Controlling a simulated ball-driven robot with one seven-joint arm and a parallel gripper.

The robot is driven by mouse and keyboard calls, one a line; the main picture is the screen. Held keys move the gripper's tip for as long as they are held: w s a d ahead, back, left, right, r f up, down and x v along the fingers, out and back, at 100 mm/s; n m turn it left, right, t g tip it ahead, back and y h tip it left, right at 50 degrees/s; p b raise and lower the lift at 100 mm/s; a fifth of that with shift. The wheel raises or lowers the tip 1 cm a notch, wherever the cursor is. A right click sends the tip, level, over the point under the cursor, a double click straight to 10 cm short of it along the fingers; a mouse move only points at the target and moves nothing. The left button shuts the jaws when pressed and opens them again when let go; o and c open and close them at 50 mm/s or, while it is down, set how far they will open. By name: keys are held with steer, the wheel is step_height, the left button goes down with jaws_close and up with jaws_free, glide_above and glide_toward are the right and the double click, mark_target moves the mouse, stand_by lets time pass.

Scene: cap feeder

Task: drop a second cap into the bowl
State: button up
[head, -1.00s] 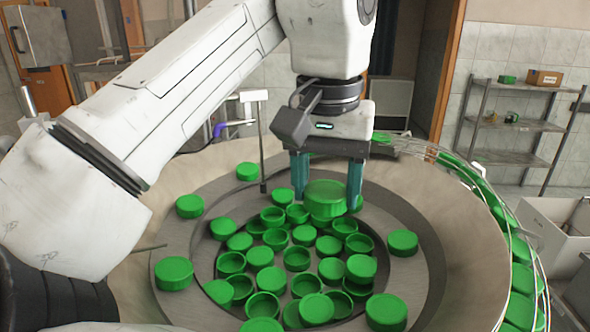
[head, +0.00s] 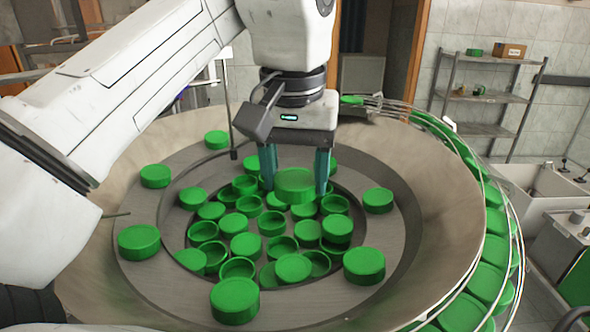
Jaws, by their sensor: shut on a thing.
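My gripper (head: 296,180) is shut on a green cap (head: 295,187), with one teal finger on each side of it. The held cap is above the pile of green caps in the middle of the bowl. The bowl (head: 420,165) is large and pale, with a grey ring (head: 395,235) inside its wall. Several loose caps lie in the sunken centre, some open side up and some closed side up. More caps lie on the ring around it. Whether the held cap touches those below cannot be told.
A curved wire-railed chute (head: 490,205) full of green caps runs along the bowl's right side. A metal shelf (head: 485,97) and a pale sink-like unit (head: 545,190) stand at right.

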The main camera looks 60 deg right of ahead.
mark_target(295, 184)
steer(key=o, duration=1.1)
steer(key=r, duration=0.7)
steer(key=a+r, duration=0.1)
steer(key=r, duration=0.2)
steer(key=shift+s+a+r+b, duration=0.1)
steer(key=shift+s+r+b, duration=0.1)
steer(key=shift+r+b, duration=0.2)
steer(key=shift+s+f, duration=0.1)
steer(key=shift+f, duration=0.05)
